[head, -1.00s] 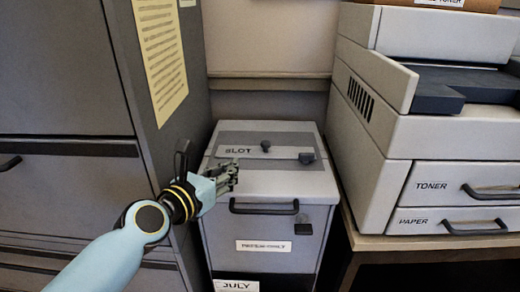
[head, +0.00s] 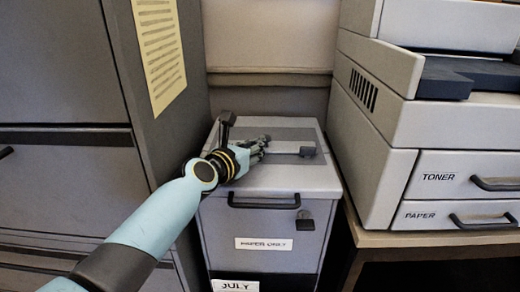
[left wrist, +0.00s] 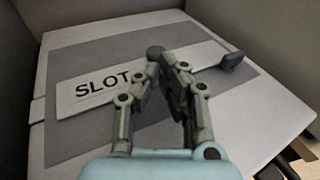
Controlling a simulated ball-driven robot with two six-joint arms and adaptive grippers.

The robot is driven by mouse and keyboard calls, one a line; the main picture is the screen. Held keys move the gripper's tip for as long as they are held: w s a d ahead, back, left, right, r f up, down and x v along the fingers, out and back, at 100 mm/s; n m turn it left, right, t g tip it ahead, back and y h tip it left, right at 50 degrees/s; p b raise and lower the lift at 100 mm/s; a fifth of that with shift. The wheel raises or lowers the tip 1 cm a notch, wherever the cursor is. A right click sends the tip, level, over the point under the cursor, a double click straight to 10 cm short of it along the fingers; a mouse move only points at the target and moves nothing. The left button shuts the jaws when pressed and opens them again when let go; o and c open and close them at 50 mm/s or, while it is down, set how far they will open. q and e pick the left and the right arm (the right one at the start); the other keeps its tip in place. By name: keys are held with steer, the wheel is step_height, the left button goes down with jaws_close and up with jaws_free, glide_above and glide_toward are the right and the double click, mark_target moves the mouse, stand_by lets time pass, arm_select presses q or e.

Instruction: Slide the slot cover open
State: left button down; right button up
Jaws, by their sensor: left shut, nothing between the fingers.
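The slot cover (left wrist: 88,88) is a light strip marked SLOT on the dark grey panel of the box top. Its dark end tab (left wrist: 232,61) is at the right end, and shows in the head view (head: 307,151). A round dark knob (left wrist: 155,51) is just beyond my fingertips in the left wrist view. My left gripper (head: 261,145) is shut and empty over the box top; its fingertips also show in the left wrist view (left wrist: 161,66). It hides the label in the head view. I cannot tell whether it touches the knob or cover. My right gripper is out of view.
The grey box (head: 270,182) has a front handle (head: 264,202) and a PAPER ONLY label. A tall cabinet (head: 70,75) stands close on the left. A printer (head: 380,130) on a wooden table (head: 420,240) stands close on the right.

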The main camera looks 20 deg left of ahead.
arm_select(q)
steer(key=shift+b+x, duration=0.3)
steer(key=shift+x, duration=0.85)
steer(key=w+b, duration=0.1)
steer(key=w, duration=0.1)
steer(key=w+a+b, duration=0.1)
steer(key=w, duration=0.1)
steer(key=w+a+b, duration=0.1)
steer(key=w, duration=0.2)
steer(key=shift+f, duration=0.2)
steer(key=shift+w+a+r, duration=0.1)
steer(key=shift+w, duration=0.25)
steer(key=shift+r, duration=0.2)
